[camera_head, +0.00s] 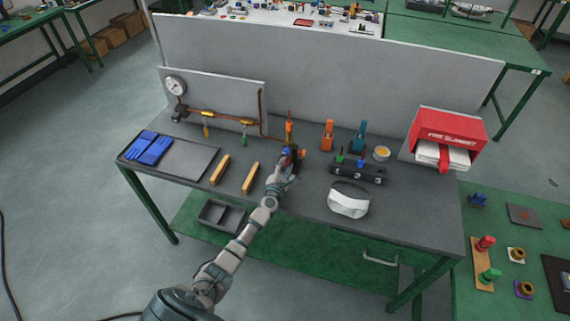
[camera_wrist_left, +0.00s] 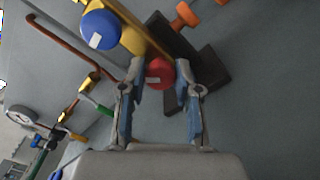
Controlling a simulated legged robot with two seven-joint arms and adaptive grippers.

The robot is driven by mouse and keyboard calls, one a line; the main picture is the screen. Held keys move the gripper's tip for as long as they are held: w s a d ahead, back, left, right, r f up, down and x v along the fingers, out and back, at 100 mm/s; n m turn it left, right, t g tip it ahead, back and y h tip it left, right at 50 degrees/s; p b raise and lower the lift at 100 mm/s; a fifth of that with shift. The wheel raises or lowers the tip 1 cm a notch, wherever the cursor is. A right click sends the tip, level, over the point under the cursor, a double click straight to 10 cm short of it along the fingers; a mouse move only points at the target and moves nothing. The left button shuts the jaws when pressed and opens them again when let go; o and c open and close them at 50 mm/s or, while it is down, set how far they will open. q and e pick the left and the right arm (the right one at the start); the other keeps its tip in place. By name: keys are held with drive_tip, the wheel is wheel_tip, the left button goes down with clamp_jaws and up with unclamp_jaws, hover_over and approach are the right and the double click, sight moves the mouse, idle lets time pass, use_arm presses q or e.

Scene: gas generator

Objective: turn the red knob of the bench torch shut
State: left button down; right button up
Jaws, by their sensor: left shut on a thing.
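The bench torch has a yellow body (camera_wrist_left: 138,42), a red knob (camera_wrist_left: 160,72) and a blue knob (camera_wrist_left: 99,29), on a dark stand. In the head view its blue knob (camera_head: 286,152) shows just past my left gripper (camera_head: 287,165), which hides much of the torch. In the left wrist view my left gripper (camera_wrist_left: 162,80) has the red knob between its two fingertips and is shut on it. The left finger looks in contact with the knob; the right fingertip lies by its other side. My right gripper is not in view.
A gauge panel (camera_head: 225,88) with copper pipe stands at the back left. Blue gloves (camera_head: 149,147), two yellow blocks, a black block (camera_head: 357,173) and a white mask-like item (camera_head: 348,200) lie around. A red fire blanket box (camera_head: 447,133) stands at right.

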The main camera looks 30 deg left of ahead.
use_arm(q)
drive_tip(key=m+p, duration=0.1)
drive_tip(key=m, duration=0.3)
drive_tip(key=shift+d, duration=0.1)
drive_tip(key=shift+f+m+p, duration=0.15)
drive_tip(key=shift+m+p, duration=0.1)
drive_tip(key=shift+m, duration=0.8)
drive_tip(key=shift+f+m+p, duration=0.1)
drive_tip(key=shift+m+p, duration=0.1)
drive_tip(key=shift+m, duration=0.85)
drive_tip(key=shift+d+f, duration=0.1)
drive_tip(key=c, duration=0.8)
unclamp_jaws()
drive_tip(key=shift+c, duration=0.2)
drive_tip(key=shift+w, duration=0.1)
drive_tip(key=v, duration=1.2)
